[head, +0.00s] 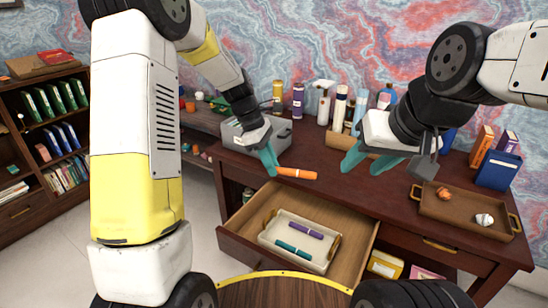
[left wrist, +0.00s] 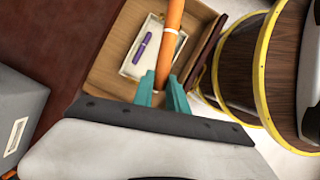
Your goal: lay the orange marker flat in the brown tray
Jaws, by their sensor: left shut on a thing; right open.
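My left gripper (head: 271,164) is shut on the orange marker (head: 297,173) near one end. The marker sticks out to the right, roughly level, above the desk's front edge. In the left wrist view the marker (left wrist: 170,45) extends away from the teal fingertips (left wrist: 161,95), over the open drawer. The brown tray (head: 447,212) lies on the right side of the desk, well apart from the marker. It holds an orange crumpled ball (head: 443,193) and a white crumpled ball (head: 484,219). My right gripper (head: 366,161) is open and empty above the desk, left of the brown tray.
An open drawer (head: 238,222) holds a cream tray (head: 270,238) with a purple marker (head: 305,230) and a teal marker (head: 293,249). A grey box (head: 283,134), several bottles and a holder stand at the back. Blue boxes (head: 498,170) stand behind the brown tray.

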